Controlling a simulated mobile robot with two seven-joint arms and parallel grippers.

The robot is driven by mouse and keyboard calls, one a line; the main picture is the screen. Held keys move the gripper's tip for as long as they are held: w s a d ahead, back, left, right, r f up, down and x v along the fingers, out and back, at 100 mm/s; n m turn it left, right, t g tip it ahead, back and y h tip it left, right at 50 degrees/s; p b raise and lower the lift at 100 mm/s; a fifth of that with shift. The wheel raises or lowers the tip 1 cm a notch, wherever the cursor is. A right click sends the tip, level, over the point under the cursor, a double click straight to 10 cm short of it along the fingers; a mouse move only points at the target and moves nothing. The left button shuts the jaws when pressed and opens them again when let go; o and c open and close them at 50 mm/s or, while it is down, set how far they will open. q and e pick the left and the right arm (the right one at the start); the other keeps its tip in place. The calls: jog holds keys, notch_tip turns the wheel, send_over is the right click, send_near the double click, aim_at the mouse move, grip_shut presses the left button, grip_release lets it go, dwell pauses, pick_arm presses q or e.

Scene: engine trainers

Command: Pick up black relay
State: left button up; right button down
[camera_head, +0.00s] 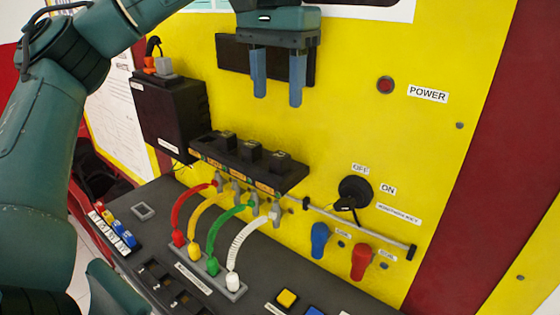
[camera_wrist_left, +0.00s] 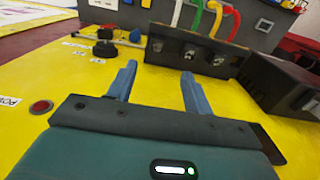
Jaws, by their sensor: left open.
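In the left wrist view the row shows at the top as dark blocks (camera_wrist_left: 188,51) on the holder. I cannot tell which one is meant. My left gripper (camera_head: 278,98) is open and empty, in front of the panel above the relays, with its two blue fingers pointing down towards them. It also shows in the left wrist view (camera_wrist_left: 158,70), with a gap between its fingers and the row. My right gripper is not in view.
Red, yellow, green and white cables (camera_head: 238,240) arch below the holder. A black box (camera_head: 172,115) stands left of it. A key switch (camera_head: 354,192), a blue knob (camera_head: 320,238) and a red knob (camera_head: 361,258) stick out at right. A dark plate (camera_head: 230,62) is behind my gripper.

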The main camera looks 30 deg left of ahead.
pick_arm(q)
jog(key=b, duration=0.2)
send_over(280, 155)
jog(key=f, duration=0.5)
jog(key=shift+a+f, duration=0.2)
jog(key=shift+f, duration=0.5)
notch_tip(280, 155, down, 5)
jog(key=shift+d+r+b, duration=0.15)
jog(key=shift+r+b, duration=0.05)
jog(key=shift+b, duration=0.75)
jog(key=shift+f, duration=0.25)
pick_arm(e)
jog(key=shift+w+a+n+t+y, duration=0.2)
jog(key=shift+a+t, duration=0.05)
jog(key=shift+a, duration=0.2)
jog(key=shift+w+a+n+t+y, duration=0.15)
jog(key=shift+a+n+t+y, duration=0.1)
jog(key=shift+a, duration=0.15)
pick_arm(q)
jog(key=shift+c, duration=0.5)
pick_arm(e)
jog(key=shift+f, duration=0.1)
pick_arm(q)
jog(key=c, duration=1)
jog(key=shift+o, duration=0.2)
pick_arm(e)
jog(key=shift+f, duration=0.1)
pick_arm(q)
jog(key=shift+r, duration=0.15)
